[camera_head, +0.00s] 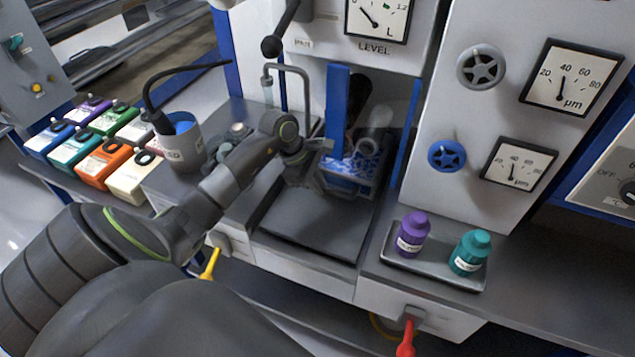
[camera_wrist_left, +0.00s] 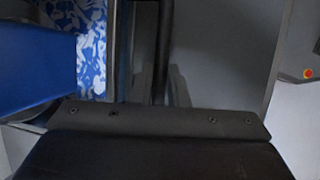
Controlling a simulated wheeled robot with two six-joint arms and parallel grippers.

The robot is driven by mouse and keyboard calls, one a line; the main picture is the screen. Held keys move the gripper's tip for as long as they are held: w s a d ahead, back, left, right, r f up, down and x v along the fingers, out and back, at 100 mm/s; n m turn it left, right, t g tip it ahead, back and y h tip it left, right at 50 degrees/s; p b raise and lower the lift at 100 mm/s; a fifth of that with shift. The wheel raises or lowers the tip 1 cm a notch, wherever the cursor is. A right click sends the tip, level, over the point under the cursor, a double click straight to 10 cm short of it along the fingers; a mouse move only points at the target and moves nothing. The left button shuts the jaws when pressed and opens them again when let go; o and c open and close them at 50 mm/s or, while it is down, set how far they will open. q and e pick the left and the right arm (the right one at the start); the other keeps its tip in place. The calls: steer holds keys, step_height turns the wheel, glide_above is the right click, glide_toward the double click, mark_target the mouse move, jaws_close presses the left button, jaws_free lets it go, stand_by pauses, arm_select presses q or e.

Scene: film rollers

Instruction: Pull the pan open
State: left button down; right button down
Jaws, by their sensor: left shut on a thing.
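The pan (camera_head: 366,166), a tray with a blue-and-white marbled inside, sits in the machine's recess behind a flat dark plate (camera_head: 310,228). Its marbled part also shows at the upper left of the left wrist view (camera_wrist_left: 90,42). A blue upright (camera_head: 338,108) stands at its left; a wide blue part (camera_wrist_left: 35,65) shows in the left wrist view. My left gripper (camera_head: 324,147) is at the pan's front left, beside the blue upright, and is shut on the pan. The exact part between its fingers is hidden. My right gripper is not in view.
A tray with a purple bottle (camera_head: 413,233) and a teal bottle (camera_head: 470,252) stands right of the plate. A grey cup (camera_head: 180,145) and several coloured cartons (camera_head: 103,162) stand at the left. A black-knobbed lever (camera_head: 272,46) hangs above. The dark plate is clear.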

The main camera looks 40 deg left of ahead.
arm_select(q)
steer(key=shift+s, duration=0.1)
steer(key=s+d+b, duration=0.1)
steer(key=s, duration=0.3)
steer(key=s+d+b, duration=0.1)
steer(key=s, duration=0.4)
steer(key=s+d, duration=0.1)
steer(key=s, duration=0.4)
steer(key=shift+d+b, duration=0.2)
steer(key=shift+b, duration=0.2)
steer(key=shift+s+d, duration=0.2)
steer(key=shift+s, duration=0.6)
steer(key=c, duration=1.4)
jaws_free()
steer(key=shift+r, duration=0.1)
steer(key=p+v, duration=0.9)
steer(key=v, duration=0.8)
